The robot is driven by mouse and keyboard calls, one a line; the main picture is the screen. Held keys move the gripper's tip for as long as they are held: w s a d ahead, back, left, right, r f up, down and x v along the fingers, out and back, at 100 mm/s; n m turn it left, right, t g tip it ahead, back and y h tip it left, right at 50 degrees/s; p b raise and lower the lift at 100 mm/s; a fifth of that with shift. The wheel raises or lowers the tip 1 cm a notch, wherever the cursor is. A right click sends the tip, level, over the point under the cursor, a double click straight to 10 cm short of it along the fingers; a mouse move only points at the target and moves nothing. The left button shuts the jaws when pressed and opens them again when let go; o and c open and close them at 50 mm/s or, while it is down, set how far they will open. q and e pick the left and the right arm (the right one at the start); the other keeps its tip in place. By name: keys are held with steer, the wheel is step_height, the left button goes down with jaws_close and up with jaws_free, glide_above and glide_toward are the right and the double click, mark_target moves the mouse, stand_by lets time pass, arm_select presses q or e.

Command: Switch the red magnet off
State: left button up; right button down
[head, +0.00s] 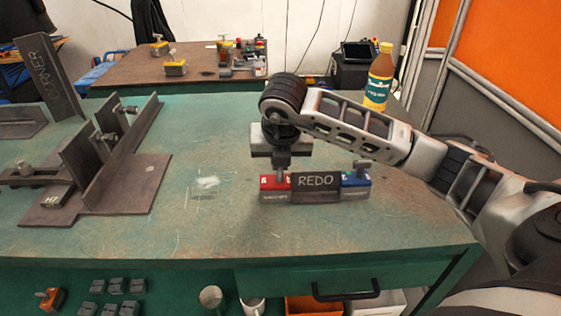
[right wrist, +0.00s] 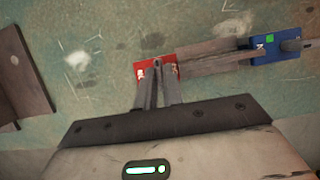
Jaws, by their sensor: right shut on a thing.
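The red magnet (head: 268,184) stands on the green worktable (head: 225,233), against the left end of a dark plate marked REDO (head: 316,181). My right gripper (head: 281,174) points down over the red magnet. In the right wrist view, its two fingers (right wrist: 158,76) close together at the top of the red magnet (right wrist: 140,73), on its small knob. The fingers hide most of the knob, so I cannot tell which way it is turned. Light marks show on both sides of it. My left gripper is not in view.
A blue magnet (head: 355,188) with its own knob stands at the plate's right end. A brown steel fixture (head: 120,185) is at the left of the table. A bottle (head: 379,78) stands at the back right. The table's front is clear.

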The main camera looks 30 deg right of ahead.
steer(key=shift+w+r, duration=0.1)
steer(key=shift+r, duration=0.05)
steer(key=c, duration=1.5)
jaws_free()
steer(key=p+v, duration=0.3)
steer(key=v, duration=1.3)
steer(key=shift+a, duration=0.1)
